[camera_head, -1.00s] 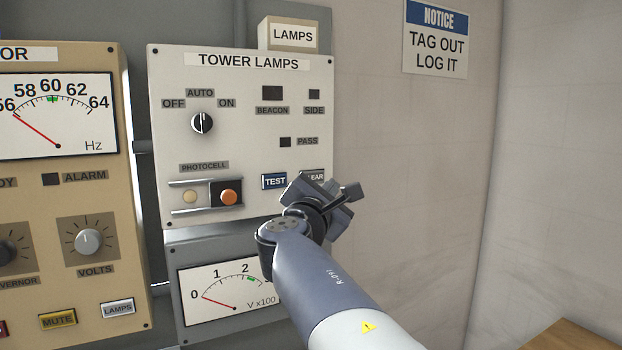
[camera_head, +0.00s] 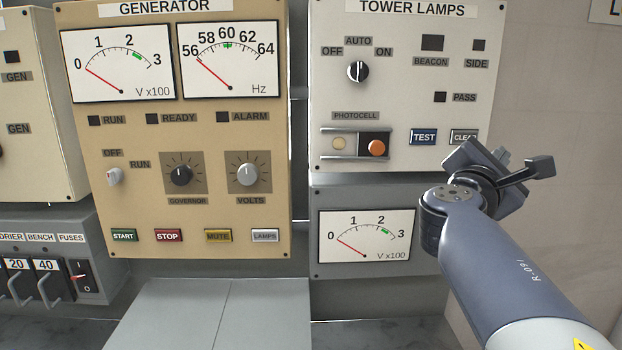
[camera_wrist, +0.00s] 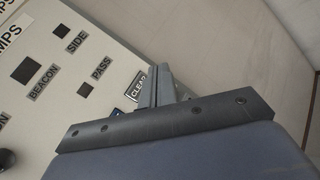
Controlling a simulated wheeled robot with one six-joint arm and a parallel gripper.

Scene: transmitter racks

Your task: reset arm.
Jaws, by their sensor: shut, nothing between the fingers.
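My gripper (camera_head: 487,172) is in front of the lower right corner of the white TOWER LAMPS panel (camera_head: 405,95) in the head view. In the wrist view its two fingers (camera_wrist: 157,86) are together with nothing between them. They point toward the panel's right edge and partly overlap the CLEAR button (camera_wrist: 138,84). In the head view the CLEAR button (camera_head: 463,137) shows just above the gripper, and the blue TEST button (camera_head: 423,137) is to its left. I cannot tell whether the fingers touch the panel.
The tan GENERATOR panel (camera_head: 140,210) is to the left, with dials, knobs and buttons. A grey meter box (camera_head: 325,272) hangs below TOWER LAMPS. Breaker switches (camera_head: 85,278) are at the lower left. Bare wall (camera_head: 570,110) lies to the right.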

